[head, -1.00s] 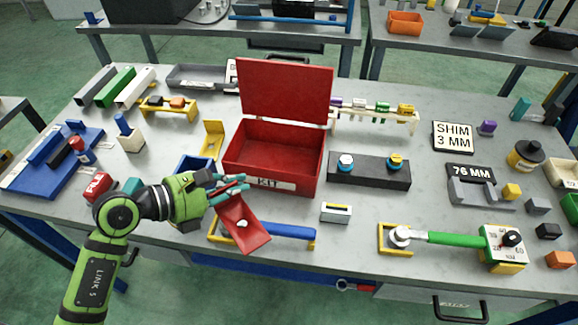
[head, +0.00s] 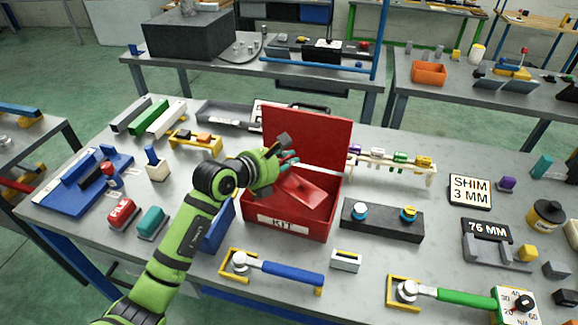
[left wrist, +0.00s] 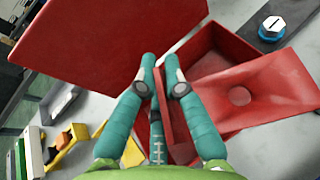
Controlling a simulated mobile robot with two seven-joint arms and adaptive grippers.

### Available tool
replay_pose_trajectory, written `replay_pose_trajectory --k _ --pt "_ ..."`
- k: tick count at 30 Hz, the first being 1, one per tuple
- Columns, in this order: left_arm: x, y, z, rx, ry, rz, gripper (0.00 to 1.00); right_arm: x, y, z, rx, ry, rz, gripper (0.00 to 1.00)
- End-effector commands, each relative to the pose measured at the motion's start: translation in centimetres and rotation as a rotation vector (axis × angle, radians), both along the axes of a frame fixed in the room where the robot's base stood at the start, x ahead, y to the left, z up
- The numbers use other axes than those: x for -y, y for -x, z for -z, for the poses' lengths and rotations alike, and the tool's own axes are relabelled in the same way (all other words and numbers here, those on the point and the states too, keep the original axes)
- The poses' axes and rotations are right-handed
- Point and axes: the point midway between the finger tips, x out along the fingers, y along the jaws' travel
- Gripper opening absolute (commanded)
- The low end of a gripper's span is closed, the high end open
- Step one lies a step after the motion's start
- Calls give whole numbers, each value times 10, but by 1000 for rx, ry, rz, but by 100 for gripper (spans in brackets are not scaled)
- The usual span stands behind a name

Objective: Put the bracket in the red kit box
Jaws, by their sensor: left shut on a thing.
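The red bracket (head: 305,192) is an angled plate with a round hole or dimple. My left gripper (head: 288,164) is shut on one flange of it. In the left wrist view the teal fingers (left wrist: 161,82) pinch that flange, and the wide plate (left wrist: 275,88) sticks out to the right. The red kit box (head: 285,228) has its lid (head: 308,135) standing open at the back. The bracket is over the box opening, partly within the rim in the head view. I cannot tell whether it touches the floor or walls. My right gripper is out of view.
A black block with two knobs (head: 382,219) stands right of the box. A blue-handled tool (head: 280,270) lies in front. A blue piece (head: 216,228) is close to the box's left side, beside my arm. A rack (head: 390,165) stands behind right.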

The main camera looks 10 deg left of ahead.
Motion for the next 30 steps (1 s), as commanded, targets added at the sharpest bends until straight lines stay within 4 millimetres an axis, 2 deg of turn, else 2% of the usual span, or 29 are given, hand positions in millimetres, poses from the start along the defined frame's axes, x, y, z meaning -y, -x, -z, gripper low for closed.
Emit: replay_pose_trajectory --k 3,9,19,30 --pt "-2 -18 7 4 4 -1 0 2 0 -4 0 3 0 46" --pt "-3 -30 16 5 4 1 0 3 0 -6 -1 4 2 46" --pt "-4 -30 53 3 4 0 0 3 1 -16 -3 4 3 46" --pt "-4 -31 58 6 3 0 0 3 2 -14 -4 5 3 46"
